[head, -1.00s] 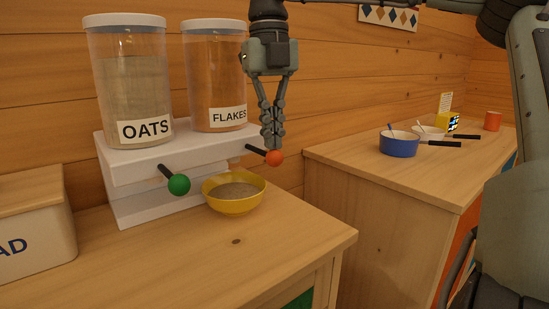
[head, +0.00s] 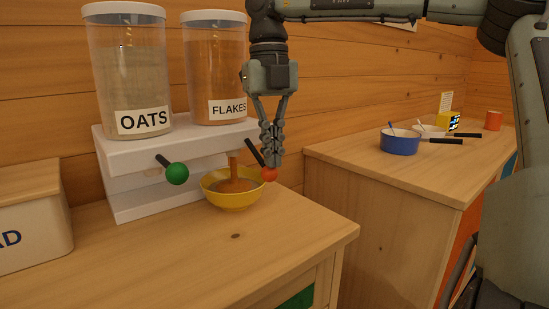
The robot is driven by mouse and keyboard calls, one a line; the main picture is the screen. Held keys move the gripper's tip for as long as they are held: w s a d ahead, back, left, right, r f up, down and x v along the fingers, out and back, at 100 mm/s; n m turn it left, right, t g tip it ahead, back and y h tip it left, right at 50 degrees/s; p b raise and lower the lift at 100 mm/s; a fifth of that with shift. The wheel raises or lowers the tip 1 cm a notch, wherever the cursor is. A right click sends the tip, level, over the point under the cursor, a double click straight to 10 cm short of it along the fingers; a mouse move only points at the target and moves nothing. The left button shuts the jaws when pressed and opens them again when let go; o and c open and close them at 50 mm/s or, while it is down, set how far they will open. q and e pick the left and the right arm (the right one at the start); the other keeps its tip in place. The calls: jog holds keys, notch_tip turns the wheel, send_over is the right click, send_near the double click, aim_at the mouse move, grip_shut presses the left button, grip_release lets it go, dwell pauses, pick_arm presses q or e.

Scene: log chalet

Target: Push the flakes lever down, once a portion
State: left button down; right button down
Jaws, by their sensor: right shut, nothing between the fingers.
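The flakes lever has an orange-red knob (head: 269,174) on a dark rod and is tilted down. My right gripper (head: 270,162) is shut and empty, with its fingertips pressed on or right at the knob from above. The clear flakes container (head: 214,65) stands on the white dispenser (head: 160,150). A brown stream of flakes (head: 235,172) falls from under it into the yellow bowl (head: 230,201). The oats container (head: 133,75) stands to the left, and its lever with a green knob (head: 177,173) sticks out in front. My left gripper is out of view.
A bread box (head: 30,220) stands at the left. The front of the counter (head: 200,255) is clear. A second counter (head: 370,160) at the right, past a gap, holds a blue pot (head: 400,141), a white pan and an orange mug (head: 493,120).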

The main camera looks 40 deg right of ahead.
jog(key=shift+r, duration=0.15)
jog(key=shift+w+d+r+p, duration=0.35)
jog(key=shift+w+p, duration=0.25)
jog(key=shift+w+d+r+p, duration=0.3)
jog(key=shift+w+p, duration=0.25)
notch_tip(320, 180, up, 8)
jog(key=shift+d+r, duration=0.2)
dwell(1.0)
